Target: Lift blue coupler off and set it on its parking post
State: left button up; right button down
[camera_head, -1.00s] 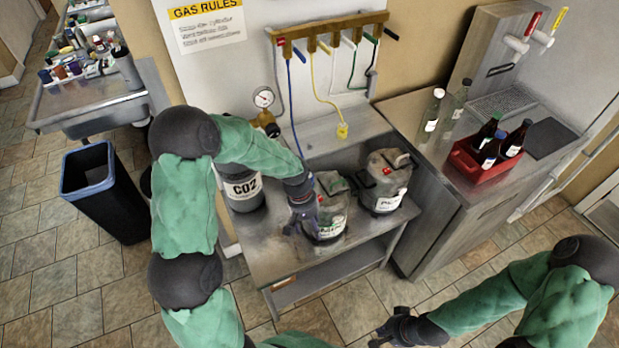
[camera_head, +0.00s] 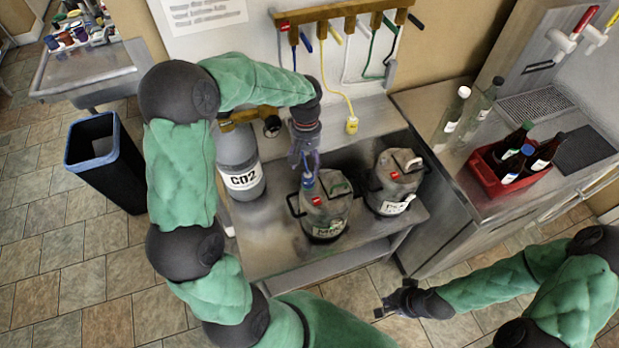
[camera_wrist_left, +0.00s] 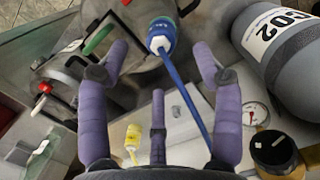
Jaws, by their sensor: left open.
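The blue coupler (camera_head: 308,180) sits on top of the left keg (camera_head: 325,212). In the left wrist view the blue coupler (camera_wrist_left: 161,36) has a white collar, and a blue hose (camera_wrist_left: 188,100) runs from it. My left gripper (camera_head: 306,165) is just above the coupler, pointing down. Its purple fingers are spread open, and in the left wrist view the coupler lies between and beyond them, with gaps on both sides. My right gripper (camera_head: 381,308) is apart from the bench, low at the front, with its fingers apart and empty. I cannot make out which thing is the parking post.
A second keg (camera_head: 393,182) stands to the right, and a grey CO2 cylinder (camera_head: 240,165) to the left. A red crate (camera_head: 490,170) of bottles is farther right.

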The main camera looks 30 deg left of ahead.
aim_at(308, 175)
pick_arm(q)
jog(key=shift+w+d+f, duration=0.1)
jog(key=shift+f, duration=0.8)
jog(key=shift+s+d+f+b, duration=0.15)
jog(key=shift+f+b, duration=0.15)
jog(key=shift+f, duration=1.05)
jog(key=shift+s+f+b, duration=0.1)
jog(key=shift+f+b, duration=0.2)
jog(key=shift+f, duration=1.05)
grip_shut()
jog(key=shift+r, duration=0.1)
jog(key=shift+r, duration=0.45)
notch_tip(308, 175, up, 2)
jog(key=shift+r+p, duration=0.15)
jog(key=shift+p, duration=0.25)
jog(key=s+d+r+p, duration=0.2)
jog(key=s+d+r, duration=0.6)
jog(key=s, duration=0.3)
jog(key=shift+s+r, duration=0.25)
jog(key=shift+r, duration=0.6)
